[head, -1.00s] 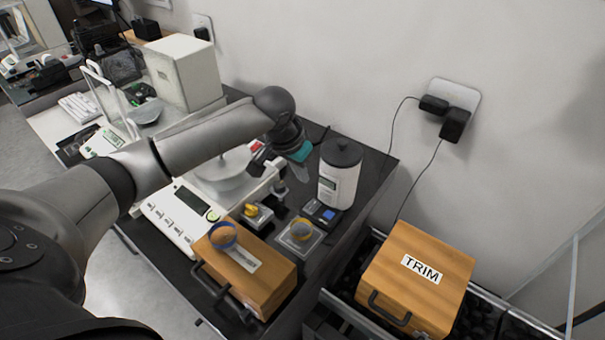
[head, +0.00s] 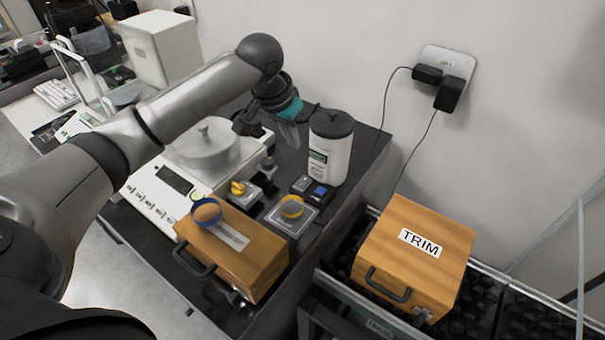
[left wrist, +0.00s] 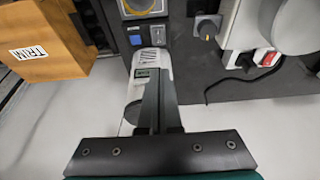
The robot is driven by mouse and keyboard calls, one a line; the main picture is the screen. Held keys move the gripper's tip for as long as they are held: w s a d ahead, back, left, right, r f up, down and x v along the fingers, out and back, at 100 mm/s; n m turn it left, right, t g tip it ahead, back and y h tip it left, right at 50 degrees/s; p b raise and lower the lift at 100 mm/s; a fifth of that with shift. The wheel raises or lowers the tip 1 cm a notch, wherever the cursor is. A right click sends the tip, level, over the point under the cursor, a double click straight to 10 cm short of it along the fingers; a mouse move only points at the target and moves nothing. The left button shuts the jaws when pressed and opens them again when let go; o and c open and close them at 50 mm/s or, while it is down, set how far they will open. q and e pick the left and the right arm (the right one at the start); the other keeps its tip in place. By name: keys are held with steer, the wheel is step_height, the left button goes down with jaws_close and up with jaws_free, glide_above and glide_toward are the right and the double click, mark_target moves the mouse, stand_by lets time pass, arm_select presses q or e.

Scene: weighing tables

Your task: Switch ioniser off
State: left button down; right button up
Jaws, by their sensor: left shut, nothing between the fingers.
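A small dark switch box with a blue button (head: 319,191) sits on the black table, in front of a white canister with a black lid (head: 330,150) and a small display. I cannot read a label saying which one is the ioniser. In the left wrist view the blue button (left wrist: 136,40) has a grey switch (left wrist: 158,36) beside it. The canister (left wrist: 147,62) there is partly hidden behind my fingers. My left gripper (head: 290,140), with a teal band, is shut and empty, pointing down left of the canister, above the table. It also shows in the left wrist view (left wrist: 155,82). My right gripper is not in view.
A white balance (head: 165,200) with a covered pan stands left. A wooden box (head: 235,255) is at the table's front edge. A TRIM box (head: 415,250) stands right. A red rocker switch (left wrist: 270,58) shows in the left wrist view.

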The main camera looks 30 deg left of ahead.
mark_target(302, 182)
arm_select(q)
steer(key=b+x, duration=0.1)
steer(key=x, duration=0.3)
steer(key=b+x, duration=0.1)
steer(key=x, duration=0.4)
steer(key=b+x, duration=0.2)
steer(key=x, duration=0.3)
steer(key=shift+s+f, duration=0.15)
steer(key=shift+s, duration=0.3)
steer(key=shift+a, duration=0.1)
steer(key=shift+p, duration=0.45)
steer(key=shift+w+f, duration=0.15)
steer(key=shift+s+a+p, duration=0.1)
steer(key=shift+s+p, duration=0.75)
steer(key=shift+p, duration=0.25)
